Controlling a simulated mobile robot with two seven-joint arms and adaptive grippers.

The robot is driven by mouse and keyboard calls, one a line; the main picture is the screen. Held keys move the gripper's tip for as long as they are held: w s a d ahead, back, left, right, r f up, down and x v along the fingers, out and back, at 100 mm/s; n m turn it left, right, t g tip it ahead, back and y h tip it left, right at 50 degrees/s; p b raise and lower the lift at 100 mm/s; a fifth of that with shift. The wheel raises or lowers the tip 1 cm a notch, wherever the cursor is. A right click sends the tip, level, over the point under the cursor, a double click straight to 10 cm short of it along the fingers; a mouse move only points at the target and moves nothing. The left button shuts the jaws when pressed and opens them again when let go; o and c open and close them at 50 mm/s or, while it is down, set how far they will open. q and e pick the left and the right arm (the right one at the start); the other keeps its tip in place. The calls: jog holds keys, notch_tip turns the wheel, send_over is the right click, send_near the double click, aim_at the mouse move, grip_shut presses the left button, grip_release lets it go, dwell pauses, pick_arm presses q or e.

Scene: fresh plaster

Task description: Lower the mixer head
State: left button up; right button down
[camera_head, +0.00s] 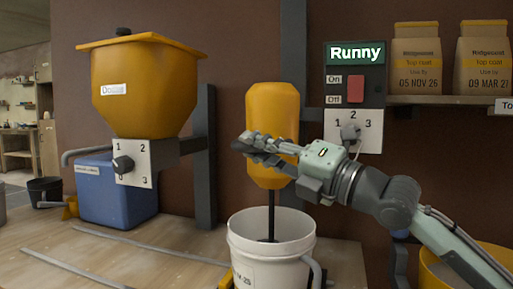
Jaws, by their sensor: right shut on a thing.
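The yellow mixer head (272,100) is on the wall post in the middle of the view. Its dark shaft (271,212) points down into the mouth of a white bucket (272,256). My right gripper (246,147) reaches in from the right across the front of the mixer head, at about its mid-height. It is shut on the mixer head, and its fingers hide the exact place of the hold. The lower end of the shaft is hidden inside the bucket. My left gripper is not in view.
A yellow hopper (140,90) with a dial hangs at the left over a blue box (112,195). A control panel (355,95) reading "Runny" is on the wall, right of the mixer. Bags (416,65) stand on a shelf. A yellow tub (440,265) is at lower right.

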jog(key=shift+a+f, duration=0.1)
jog(key=shift+f, duration=0.35)
jog(key=c, duration=1.4)
grip_release()
jog(key=shift+c, duration=0.2)
jog(key=shift+r, duration=0.15)
jog(key=shift+d, duration=0.2)
jog(key=v, duration=1.2)
jog(key=shift+r, duration=0.1)
